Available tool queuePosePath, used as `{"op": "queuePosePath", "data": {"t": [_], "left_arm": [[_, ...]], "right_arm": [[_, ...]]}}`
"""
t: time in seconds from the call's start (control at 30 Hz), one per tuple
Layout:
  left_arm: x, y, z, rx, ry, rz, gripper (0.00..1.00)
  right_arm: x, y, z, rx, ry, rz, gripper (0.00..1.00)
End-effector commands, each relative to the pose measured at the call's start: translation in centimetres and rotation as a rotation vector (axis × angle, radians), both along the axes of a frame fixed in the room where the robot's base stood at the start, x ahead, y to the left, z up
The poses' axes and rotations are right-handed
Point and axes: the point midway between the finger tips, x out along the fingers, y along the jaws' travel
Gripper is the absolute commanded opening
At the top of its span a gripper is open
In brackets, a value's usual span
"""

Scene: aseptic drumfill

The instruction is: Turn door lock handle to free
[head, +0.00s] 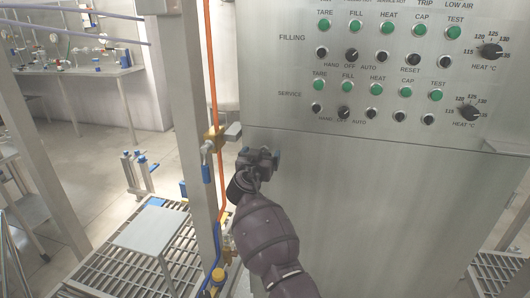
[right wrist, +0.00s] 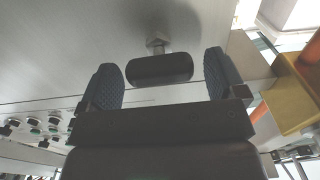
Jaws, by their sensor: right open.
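The door lock handle (right wrist: 160,69) shows in the right wrist view as a short black rounded bar on a metal stem, standing out from the steel cabinet face. My right gripper (right wrist: 163,80) is open around it, one dark ribbed finger on each side. A gap shows between the bar's ends and each finger, so it is not gripped. In the head view my right gripper (head: 262,156) is at the cabinet's front (head: 385,195), below the control panel and near its left edge. There the gripper hides the handle. My left gripper is not in view.
Just left of my gripper, an orange pipe (head: 212,70) runs down to a brass valve (head: 213,138) beside a steel post. The panel's green buttons (head: 388,70) and black knobs are above. A grated platform (head: 125,270) lies at lower left.

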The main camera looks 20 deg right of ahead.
Motion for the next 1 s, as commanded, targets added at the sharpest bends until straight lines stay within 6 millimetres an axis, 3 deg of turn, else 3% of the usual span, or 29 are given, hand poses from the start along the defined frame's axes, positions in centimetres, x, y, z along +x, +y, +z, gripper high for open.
{"op": "queuePosePath", "data": {"t": [0.53, 0.83, 1.0], "left_arm": [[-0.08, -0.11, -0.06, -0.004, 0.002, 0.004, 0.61], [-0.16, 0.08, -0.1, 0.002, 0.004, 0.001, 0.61], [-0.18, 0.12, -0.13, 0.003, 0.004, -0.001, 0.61]], "right_arm": [[0.02, 0.31, -0.01, 0.0, 0.0, 0.0, 0.89], [0.02, 0.29, -0.01, 0.0, 0.0, 0.0, 0.43], [0.02, 0.28, -0.01, -0.004, 0.003, 0.0, 0.4]]}}
